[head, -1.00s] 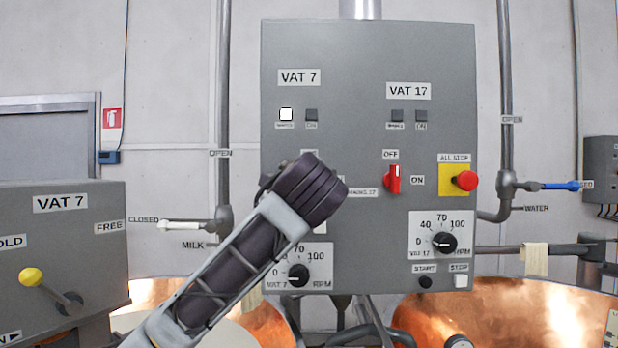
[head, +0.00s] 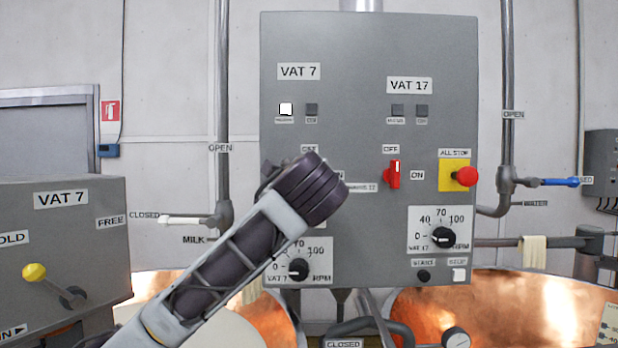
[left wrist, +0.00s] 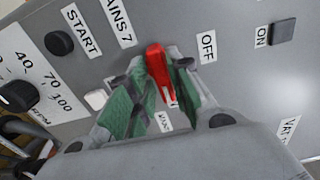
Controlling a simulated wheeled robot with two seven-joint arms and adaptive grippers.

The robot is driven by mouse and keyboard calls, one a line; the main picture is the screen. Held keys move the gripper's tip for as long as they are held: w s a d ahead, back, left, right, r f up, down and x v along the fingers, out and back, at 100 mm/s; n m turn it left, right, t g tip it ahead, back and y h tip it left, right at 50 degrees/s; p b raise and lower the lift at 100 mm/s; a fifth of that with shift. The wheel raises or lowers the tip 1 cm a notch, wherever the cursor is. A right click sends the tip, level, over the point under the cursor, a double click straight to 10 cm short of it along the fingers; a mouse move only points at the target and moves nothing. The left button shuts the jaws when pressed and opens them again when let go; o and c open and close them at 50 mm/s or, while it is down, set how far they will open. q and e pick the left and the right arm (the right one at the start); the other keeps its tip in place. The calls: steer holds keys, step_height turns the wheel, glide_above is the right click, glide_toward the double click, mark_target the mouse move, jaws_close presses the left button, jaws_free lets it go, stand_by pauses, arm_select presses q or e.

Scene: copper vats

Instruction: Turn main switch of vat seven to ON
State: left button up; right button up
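The grey control panel (head: 360,130) fills the middle of the head view, with a VAT 7 label (head: 299,71) at its upper left. My left wrist covers the vat seven main switch there; parts of its OFF label (head: 309,149) and ON label show. In the left wrist view the red switch handle (left wrist: 157,62) stands between the green-padded fingers of my left gripper (left wrist: 160,80), which look closed against both its sides. The handle's white mark points away from the MAINS 7 label (left wrist: 118,22), across the OFF direction. My right gripper is out of view.
The vat 17 switch (head: 393,174) points to OFF, left of the red ALL STOP button (head: 467,176). The white vat 7 lamp (head: 286,109) is lit; the lamp beside it (head: 311,109) is dark. Speed knobs and copper vats (head: 540,310) lie below. A VAT 7 lever box stands left.

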arm_select(q)
steer(key=shift+o, duration=1)
steer(key=shift+s, duration=0.1)
steer(key=s, duration=1.2)
